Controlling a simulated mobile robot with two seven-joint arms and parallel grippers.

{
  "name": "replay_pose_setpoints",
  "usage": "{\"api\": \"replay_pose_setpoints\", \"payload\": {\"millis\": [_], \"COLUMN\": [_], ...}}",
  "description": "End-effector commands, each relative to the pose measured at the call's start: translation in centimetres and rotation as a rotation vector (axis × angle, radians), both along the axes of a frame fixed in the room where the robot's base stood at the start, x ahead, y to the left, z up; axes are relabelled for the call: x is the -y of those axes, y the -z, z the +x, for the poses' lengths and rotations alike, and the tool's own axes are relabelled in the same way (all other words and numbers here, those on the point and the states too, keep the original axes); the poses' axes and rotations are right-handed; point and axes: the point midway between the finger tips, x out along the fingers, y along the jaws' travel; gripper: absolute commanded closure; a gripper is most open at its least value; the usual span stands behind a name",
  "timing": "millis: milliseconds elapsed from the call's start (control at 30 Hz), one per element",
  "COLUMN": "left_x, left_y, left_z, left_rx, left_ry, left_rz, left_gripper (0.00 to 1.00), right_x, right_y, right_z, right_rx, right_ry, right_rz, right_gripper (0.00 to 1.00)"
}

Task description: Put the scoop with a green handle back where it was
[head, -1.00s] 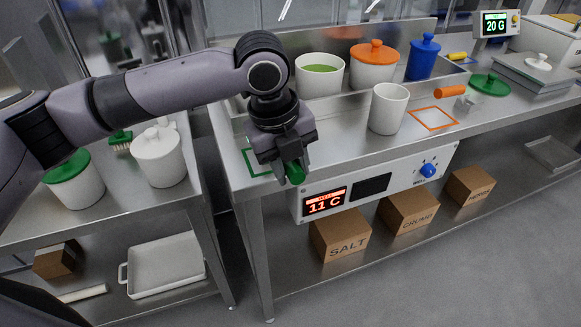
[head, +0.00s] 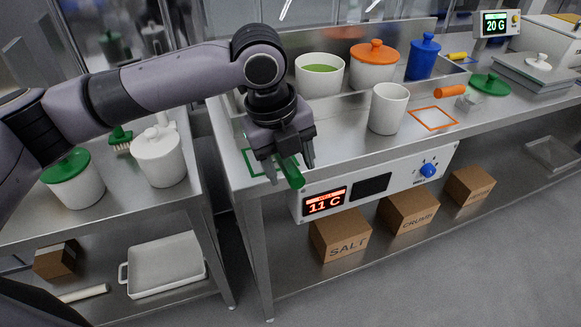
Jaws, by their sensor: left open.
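The scoop's green handle (head: 291,173) shows under my left gripper, tilted and sticking out over the front edge of the steel counter. The rest of the scoop is hidden behind the gripper. A green square outline (head: 250,160) is marked on the counter at its left front corner, partly covered by the gripper. My left gripper (head: 287,166) points down with its fingers apart, one on each side of the handle. I cannot tell whether the handle rests on the counter. My right gripper is not in view.
A white cup (head: 388,108) stands right of the gripper. Behind are a bowl with green contents (head: 319,84), an orange-lidded pot (head: 373,72) and a blue jar (head: 423,60). An orange square outline (head: 433,118) lies on bare counter. A display box (head: 375,182) hangs on the front.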

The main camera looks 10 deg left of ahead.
Motion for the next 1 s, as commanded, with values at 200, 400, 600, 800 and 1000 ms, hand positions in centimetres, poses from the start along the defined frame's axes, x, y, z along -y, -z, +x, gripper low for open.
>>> {"api": "replay_pose_setpoints", "payload": {"millis": [200, 400, 600, 800, 1000], "left_x": [-0.8, -1.3, -1.6, -1.6, -1.6], "left_y": [-4.9, -8.4, -10.0, -10.1, -10.1], "left_z": [-0.6, -1.2, -1.5, -1.5, -1.5], "left_rx": [0.005, 0.002, 0.0, 0.0, 0.0], "left_ry": [0.0, -0.002, -0.001, -0.001, -0.001], "left_rz": [-0.002, -0.001, -0.001, 0.0, 0.0], "left_gripper": [0.42, 0.42, 0.42, 0.42, 0.42], "right_x": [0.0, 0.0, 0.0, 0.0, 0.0], "right_y": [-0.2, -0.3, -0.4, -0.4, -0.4], "right_z": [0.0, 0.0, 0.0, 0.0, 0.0], "right_rx": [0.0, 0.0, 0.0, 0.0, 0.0], "right_ry": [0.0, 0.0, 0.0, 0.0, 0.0], "right_rz": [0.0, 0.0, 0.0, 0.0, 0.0], "right_gripper": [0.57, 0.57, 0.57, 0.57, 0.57]}}
